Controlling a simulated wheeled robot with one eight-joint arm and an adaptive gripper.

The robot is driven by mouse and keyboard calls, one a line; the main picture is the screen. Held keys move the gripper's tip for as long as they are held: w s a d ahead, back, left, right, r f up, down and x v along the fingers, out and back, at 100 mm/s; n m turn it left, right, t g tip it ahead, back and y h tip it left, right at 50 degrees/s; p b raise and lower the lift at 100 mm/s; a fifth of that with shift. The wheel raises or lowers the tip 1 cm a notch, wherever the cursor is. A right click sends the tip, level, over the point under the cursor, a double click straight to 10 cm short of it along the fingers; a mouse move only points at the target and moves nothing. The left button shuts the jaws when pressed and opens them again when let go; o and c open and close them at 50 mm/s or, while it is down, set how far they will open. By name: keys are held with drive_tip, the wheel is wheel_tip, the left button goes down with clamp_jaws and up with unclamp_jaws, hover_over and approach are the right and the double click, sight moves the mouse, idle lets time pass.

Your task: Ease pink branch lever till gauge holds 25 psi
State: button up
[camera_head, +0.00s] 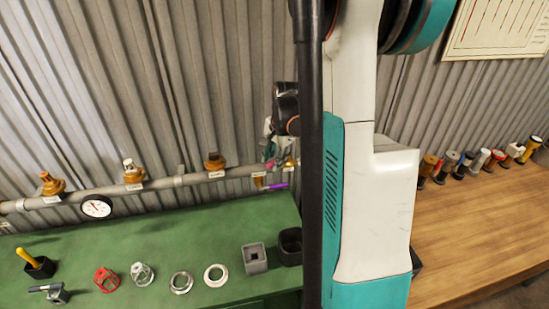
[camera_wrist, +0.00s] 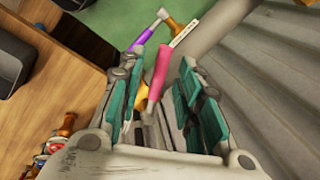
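The pink lever (camera_wrist: 158,72) shows in the wrist view as a bright pink handle on the pipe. My gripper (camera_wrist: 158,78) has its teal-padded fingers on either side of it, with a visible gap at least on the right side. The fingers look open, not clamped on the lever. In the head view my gripper (camera_head: 269,148) is at the right end of the pipe, partly hidden by my arm, and the lever is hard to make out. The round white gauge (camera_head: 97,206) hangs on the pipe at the left; its reading is too small to tell.
A purple handle (camera_head: 277,187) is close by, also in the wrist view (camera_wrist: 143,38). The grey pipe (camera_head: 108,189) carries several brass valves along the corrugated wall. Rings, sockets and cups stand on the green bench (camera_head: 120,251). Several fittings line the wooden bench (camera_head: 465,222) at right.

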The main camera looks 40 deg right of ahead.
clamp_jaws()
drive_tip(key=shift+w+m+b, duration=0.35)
drive_tip(key=shift+m, duration=0.25)
drive_tip(key=shift+w+m, duration=0.45)
drive_tip(key=shift+m, duration=0.35)
unclamp_jaws()
drive_tip(key=shift+r, duration=0.1)
